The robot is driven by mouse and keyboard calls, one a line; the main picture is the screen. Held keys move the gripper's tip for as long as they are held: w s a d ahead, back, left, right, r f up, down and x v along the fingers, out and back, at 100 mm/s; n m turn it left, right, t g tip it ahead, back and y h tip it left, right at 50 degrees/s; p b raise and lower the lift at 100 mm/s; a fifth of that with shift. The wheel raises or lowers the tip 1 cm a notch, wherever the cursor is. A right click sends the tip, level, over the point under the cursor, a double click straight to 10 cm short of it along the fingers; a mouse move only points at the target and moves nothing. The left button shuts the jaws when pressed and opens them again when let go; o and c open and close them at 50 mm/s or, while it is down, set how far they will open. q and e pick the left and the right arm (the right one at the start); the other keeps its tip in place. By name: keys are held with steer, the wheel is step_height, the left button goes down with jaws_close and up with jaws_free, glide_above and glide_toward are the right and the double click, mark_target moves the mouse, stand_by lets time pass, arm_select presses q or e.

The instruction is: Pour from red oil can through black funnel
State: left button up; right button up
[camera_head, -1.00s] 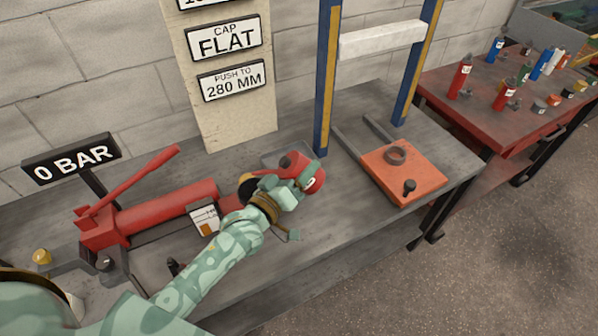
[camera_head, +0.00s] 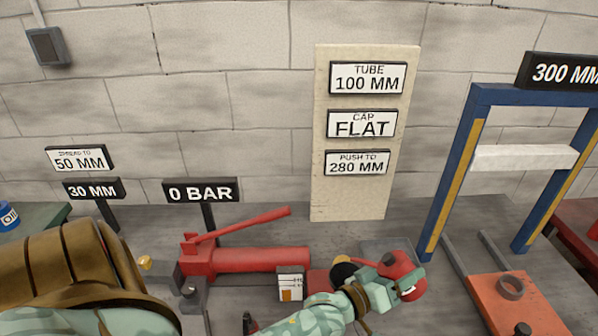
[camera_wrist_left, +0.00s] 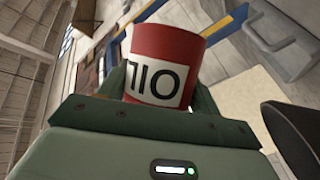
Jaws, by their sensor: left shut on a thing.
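The red oil can (camera_head: 402,266) is in my left gripper (camera_head: 384,291), above the grey bench and right of the red pump. In the left wrist view the can (camera_wrist_left: 168,52) stands between the fingers, with its white OIL label upside down. A dark rounded form fills the wrist view's right edge, perhaps the funnel. My right gripper is out of view.
The red hand pump (camera_head: 245,260) has a 0 BAR sign (camera_head: 201,190) and a level gauge (camera_head: 290,284). The blue press frame (camera_head: 462,165) and orange plate (camera_head: 508,305) stand at right. A sign board (camera_head: 365,205) leans against the wall.

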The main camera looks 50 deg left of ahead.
arm_select(q)
steer(key=shift+r, duration=0.2)
steer(key=shift+s+a+r+n+t, duration=0.1)
steer(key=shift+s+r+n+t, duration=0.05)
steer(key=shift+r+n+t, duration=0.15)
steer(key=shift+r, duration=0.1)
steer(key=shift+r+n, duration=0.25)
steer(key=shift+n, duration=0.15)
steer(key=shift+a, duration=0.1)
steer(key=shift+a+r+n+t, duration=0.1)
steer(key=shift+r+n+t, duration=0.3)
